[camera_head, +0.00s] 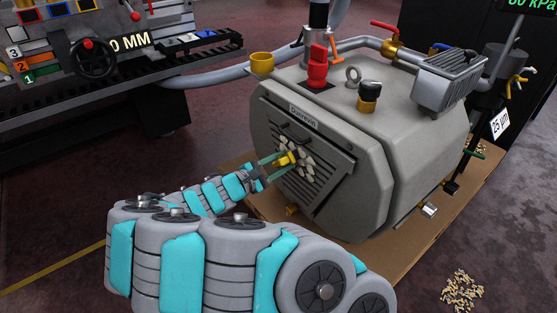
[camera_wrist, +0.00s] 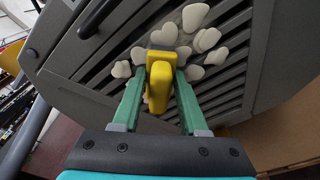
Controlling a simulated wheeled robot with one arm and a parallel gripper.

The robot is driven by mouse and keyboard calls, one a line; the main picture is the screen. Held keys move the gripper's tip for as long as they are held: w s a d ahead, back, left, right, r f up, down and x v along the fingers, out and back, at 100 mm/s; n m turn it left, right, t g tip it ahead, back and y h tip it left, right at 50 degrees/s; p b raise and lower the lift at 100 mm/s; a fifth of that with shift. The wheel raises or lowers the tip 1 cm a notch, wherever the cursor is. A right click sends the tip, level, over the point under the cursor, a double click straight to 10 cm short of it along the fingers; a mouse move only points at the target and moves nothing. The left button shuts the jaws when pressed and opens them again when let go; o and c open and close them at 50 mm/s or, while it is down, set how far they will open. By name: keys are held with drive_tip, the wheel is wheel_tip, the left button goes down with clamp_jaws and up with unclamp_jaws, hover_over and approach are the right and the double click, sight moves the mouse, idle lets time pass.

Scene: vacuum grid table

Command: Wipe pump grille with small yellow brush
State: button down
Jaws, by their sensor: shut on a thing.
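The pump (camera_head: 400,165) is a large grey machine with a slatted grille (camera_head: 322,185) on its front face. Pale chips (camera_head: 306,160) cluster on the upper part of the grille; in the wrist view the pale chips (camera_wrist: 195,17) lie across the dark slats (camera_wrist: 225,85). My gripper (camera_head: 278,162) is shut on the small yellow brush (camera_head: 286,159). In the wrist view the green fingers of my gripper (camera_wrist: 160,85) flank the yellow brush (camera_wrist: 158,90). The brush's far end is among the chips, at or very near the grille; contact cannot be told. Its bristles are hidden.
The pump stands on a brown board (camera_head: 400,255). A dark handle (camera_wrist: 97,18) sits above the grille. Spilled pellets (camera_head: 462,291) lie on the floor at the right. A machine with a handwheel (camera_head: 92,58) stands at the left, with a grey hose (camera_head: 215,78) running to the pump.

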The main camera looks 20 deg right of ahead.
drive_tip(key=shift+s+d+r+b, duration=0.15)
drive_tip(key=shift+s+d, duration=0.5)
drive_tip(key=shift+s, duration=0.75)
drive_tip(key=shift+s+d+f+b, duration=0.1)
drive_tip(key=shift+s+d+b, duration=0.15)
drive_tip(key=shift+s+d, duration=0.8)
drive_tip(key=shift+s+d+r+b, duration=0.1)
drive_tip(key=shift+s+d+b, duration=0.15)
drive_tip(key=shift+s, duration=1.55)
drive_tip(key=shift+r+p, duration=0.65)
drive_tip(key=shift+r, duration=0.05)
drive_tip(key=shift+w+a+p, duration=0.3)
drive_tip(key=shift+w+a, duration=0.15)
drive_tip(key=shift+w, duration=0.35)
drive_tip(key=shift+w+a+p, duration=0.3)
drive_tip(key=shift+w+a, duration=0.15)
drive_tip(key=shift+w, duration=0.3)
drive_tip(key=shift+w+a+f, duration=0.1)
drive_tip(key=shift+w+a, duration=0.15)
drive_tip(key=shift+w, duration=0.5)
drive_tip(key=shift+w+a+r, duration=0.1)
drive_tip(key=shift+w+a, duration=0.1)
drive_tip(key=shift+w, duration=0.6)
drive_tip(key=shift+w+a+f, duration=0.1)
drive_tip(key=shift+w+a, duration=0.15)
drive_tip(key=shift+w, duration=0.5)
drive_tip(key=shift+w+a, duration=0.2)
drive_tip(key=shift+w, duration=0.3)
drive_tip(key=shift+w+a, duration=0.2)
drive_tip(key=shift+w, duration=0.3)
